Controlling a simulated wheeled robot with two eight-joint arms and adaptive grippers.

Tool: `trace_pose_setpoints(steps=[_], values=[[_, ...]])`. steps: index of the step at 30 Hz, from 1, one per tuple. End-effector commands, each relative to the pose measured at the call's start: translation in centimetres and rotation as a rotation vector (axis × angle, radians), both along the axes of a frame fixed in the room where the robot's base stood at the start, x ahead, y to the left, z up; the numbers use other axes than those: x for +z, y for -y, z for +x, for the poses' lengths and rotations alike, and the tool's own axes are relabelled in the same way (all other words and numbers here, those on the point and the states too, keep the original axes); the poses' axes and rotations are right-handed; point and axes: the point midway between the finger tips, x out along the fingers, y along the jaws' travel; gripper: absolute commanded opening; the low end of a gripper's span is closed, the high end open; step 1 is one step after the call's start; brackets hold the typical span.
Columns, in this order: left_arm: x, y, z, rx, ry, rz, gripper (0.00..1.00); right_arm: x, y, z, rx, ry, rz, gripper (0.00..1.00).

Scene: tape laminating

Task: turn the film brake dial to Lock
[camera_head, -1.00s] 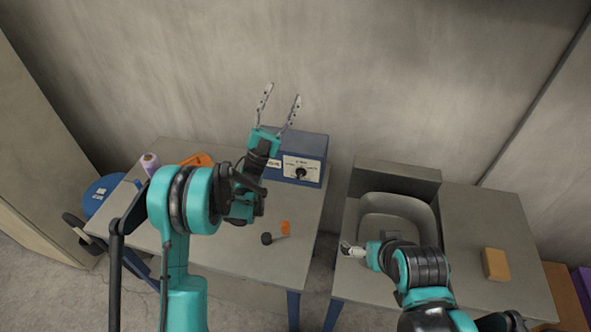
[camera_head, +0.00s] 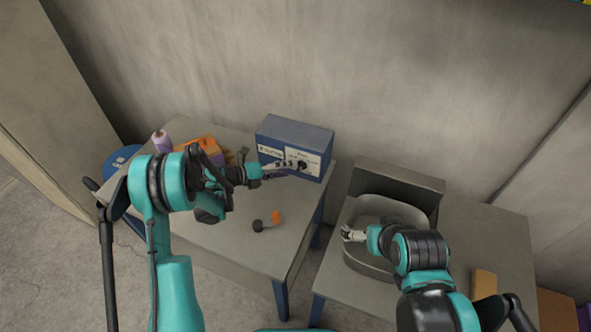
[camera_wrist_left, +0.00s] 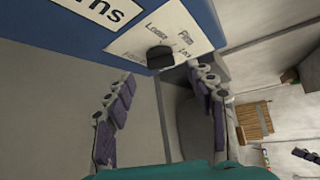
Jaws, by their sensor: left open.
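The film brake dial is a black knob (camera_wrist_left: 160,57) on a white label plate on the front of a blue box (camera_head: 296,133). In the left wrist view the words Loose and Firm and a partly readable third word stand around the knob; which one it points to is unclear. My left gripper (camera_head: 286,166) is open in front of the plate. In the left wrist view its fingers stand apart on either side below the knob, with no clear grip on it. My right gripper (camera_head: 350,233) is over the grey basin at the right; its jaw state is too small to read.
An orange object (camera_head: 197,145) and a pale bottle (camera_head: 161,141) stand at the back left of the left table. A small dark and orange tool (camera_head: 265,222) lies near its front. A grey basin (camera_head: 372,262) and an orange block (camera_head: 484,284) are on the right.

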Motion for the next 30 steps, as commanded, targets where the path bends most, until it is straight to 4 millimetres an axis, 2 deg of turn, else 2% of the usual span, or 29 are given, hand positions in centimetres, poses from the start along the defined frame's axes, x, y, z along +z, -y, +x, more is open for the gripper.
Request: trace_pose_setpoints(steps=[1,6,17,18,23,24,30], values=[[-0.5,0.9,0.3,-0.005,0.0,-0.001,0.55,-0.5,0.0,0.0,0.0,0.0,0.0,1.0],[-1.1,2.8,1.3,-0.002,0.001,-0.001,0.55,-1.0,0.0,0.0,0.0,0.0,0.0,1.0],[-1.2,3.5,1.6,0.0,0.0,-0.002,0.55,-1.1,0.0,0.0,0.0,0.0,0.0,1.0],[-1.2,3.5,1.6,0.0,0.0,-0.002,0.53,-1.1,0.0,0.0,0.0,0.0,0.0,1.0],[-1.2,3.5,1.6,0.0,0.0,-0.002,0.1,-1.1,0.0,0.0,0.0,0.0,0.0,1.0],[-1.2,3.5,1.6,0.0,0.0,-0.002,0.05,-1.1,0.0,0.0,0.0,0.0,0.0,1.0],[-1.0,3.6,1.6,-0.001,0.017,0.041,0.05,-0.8,0.0,0.0,0.0,0.0,0.0,1.0]])
